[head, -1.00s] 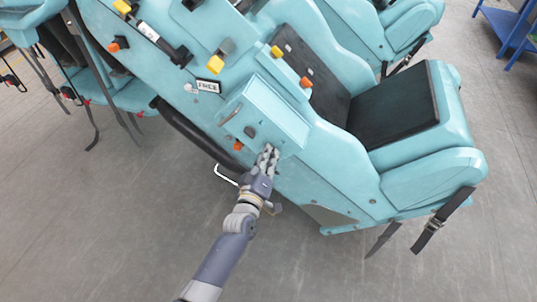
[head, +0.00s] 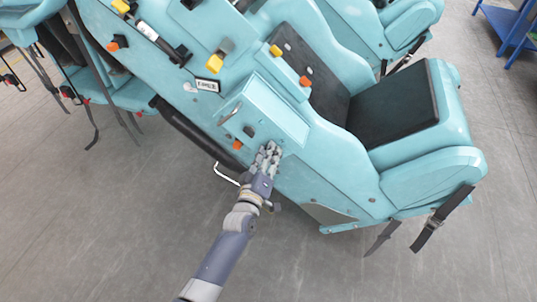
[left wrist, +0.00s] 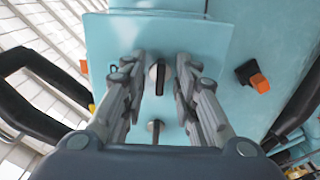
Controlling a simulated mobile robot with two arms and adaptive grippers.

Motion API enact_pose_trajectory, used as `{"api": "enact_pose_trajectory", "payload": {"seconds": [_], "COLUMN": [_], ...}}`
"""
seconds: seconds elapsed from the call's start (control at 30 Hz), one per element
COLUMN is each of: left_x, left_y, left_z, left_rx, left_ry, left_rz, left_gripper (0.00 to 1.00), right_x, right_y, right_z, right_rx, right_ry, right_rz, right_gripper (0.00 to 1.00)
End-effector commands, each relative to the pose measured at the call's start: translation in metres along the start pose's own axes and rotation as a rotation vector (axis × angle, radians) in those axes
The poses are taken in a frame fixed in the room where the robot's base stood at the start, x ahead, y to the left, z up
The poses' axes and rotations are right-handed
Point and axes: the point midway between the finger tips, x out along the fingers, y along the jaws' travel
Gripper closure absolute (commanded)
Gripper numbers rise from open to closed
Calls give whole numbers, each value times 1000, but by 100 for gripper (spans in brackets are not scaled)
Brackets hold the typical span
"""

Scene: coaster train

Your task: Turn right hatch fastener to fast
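In the left wrist view two hatch fasteners show, each a metal disc with a dark upright bar. The upper fastener (left wrist: 159,77) lies between the fingers of my left gripper (left wrist: 160,92); the lower fastener (left wrist: 155,127) is closer to the palm. I cannot tell which is the right one. The fingers stand apart on both sides, with no clear contact. In the head view my left gripper (head: 269,157) is at the lower side of the teal housing (head: 275,118) and hides the fasteners. My right gripper is out of view.
A black switch with an orange tip (head: 238,145) is beside the gripper, also in the left wrist view (left wrist: 259,82). A black rail (head: 190,131) and a white handle (head: 226,175) run nearby. The seat (head: 395,105) is to the right. Open floor lies in front.

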Motion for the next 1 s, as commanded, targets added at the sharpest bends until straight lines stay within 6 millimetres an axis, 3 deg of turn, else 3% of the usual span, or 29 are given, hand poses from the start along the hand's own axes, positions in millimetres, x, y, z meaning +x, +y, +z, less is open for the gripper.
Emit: {"api": "enact_pose_trajectory", "payload": {"seconds": [0.27,0.73,1.0], "left_x": [-16,-105,-120], "left_y": [-1,-1,0], "left_z": [1,1,0], "left_rx": [0,0,0], "left_ry": [-1,-2,0], "left_rz": [-2,-1,1], "left_gripper": [72,72,72], "right_x": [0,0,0], "right_y": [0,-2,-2], "right_z": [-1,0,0], "right_rx": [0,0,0], "right_ry": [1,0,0], "right_rz": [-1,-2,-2], "right_gripper": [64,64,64]}}
